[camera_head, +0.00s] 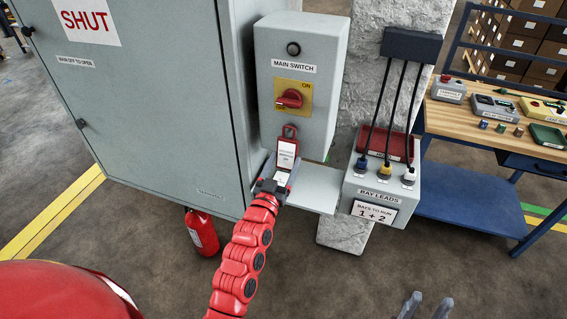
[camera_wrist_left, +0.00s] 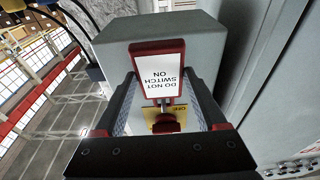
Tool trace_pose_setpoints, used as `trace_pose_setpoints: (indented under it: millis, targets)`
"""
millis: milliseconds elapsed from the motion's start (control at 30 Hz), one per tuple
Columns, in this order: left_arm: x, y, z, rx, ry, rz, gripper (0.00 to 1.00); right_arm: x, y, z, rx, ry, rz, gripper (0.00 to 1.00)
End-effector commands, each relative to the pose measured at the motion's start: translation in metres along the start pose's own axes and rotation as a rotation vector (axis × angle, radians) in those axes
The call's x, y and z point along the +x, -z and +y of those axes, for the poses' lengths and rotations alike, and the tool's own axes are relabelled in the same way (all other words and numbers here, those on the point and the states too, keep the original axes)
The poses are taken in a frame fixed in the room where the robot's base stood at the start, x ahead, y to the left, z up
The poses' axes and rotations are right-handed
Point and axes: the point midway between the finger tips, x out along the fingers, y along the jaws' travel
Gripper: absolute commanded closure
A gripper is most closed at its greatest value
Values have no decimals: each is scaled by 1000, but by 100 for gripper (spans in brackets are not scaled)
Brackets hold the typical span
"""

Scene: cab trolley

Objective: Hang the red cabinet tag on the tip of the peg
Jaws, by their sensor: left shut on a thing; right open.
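The red cabinet tag (camera_head: 287,152), red-rimmed with a white printed face and a loop at its top, is held upright in front of the main switch box (camera_head: 325,95). My left gripper (camera_head: 273,186) is shut on its lower part. In the left wrist view the tag (camera_wrist_left: 158,72) reads DO NOT SWITCH ON upside down, between the fingers. A round dark knob (camera_head: 293,49) on the box, above its label, may be the peg seen end-on; I cannot tell. The tag is apart from it, lower down. My right gripper (camera_head: 425,306) is open and empty at the bottom edge.
The red rotary switch (camera_head: 289,98) on its yellow plate is just above the tag. A grey cabinet (camera_head: 140,90) stands left, a shelf (camera_head: 318,188) below the box. The bay leads box (camera_head: 378,205) with cables is right; a workbench (camera_head: 450,115) is further right.

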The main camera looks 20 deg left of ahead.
Motion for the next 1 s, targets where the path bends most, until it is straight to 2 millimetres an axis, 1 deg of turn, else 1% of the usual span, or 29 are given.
trace_pose_setpoints:
  millis: [67, 100, 167, 200, 467, 567, 667, 767, 1000]
  targets:
    - [0, 0, 0, 0, 0, 0, 81, 0, 0, 0, 0, 0, 0, 54]
    - [0, 0, 0, 0, 0, 0, 19, 0, 0, 0, 0, 0, 0, 54]
    - [0, 0, 0, 0, 0, 0, 8, 0, 0, 0, 0, 0, 0, 54]
    - [0, 0, 0, 0, 0, 0, 1, 0, 0, 0, 0, 0, 0, 54]
    - [-1, 0, 0, 0, 0, 0, 0, -1, 0, 0, 0, 0, 0, 54]
    - [-7, -2, 0, 0, 0, 0, 0, -4, -1, 0, 0, 0, 0, 54]
    - [-20, -2, 0, 0, 1, 5, 0, -10, -2, 0, 0, 0, 0, 54]
    - [-42, -6, -1, 2, 2, -1, 0, -19, -3, -1, 0, 0, 0, 54]
    - [-100, -6, -1, 2, 2, -1, 0, -41, -7, -2, 0, 0, 0, 54]
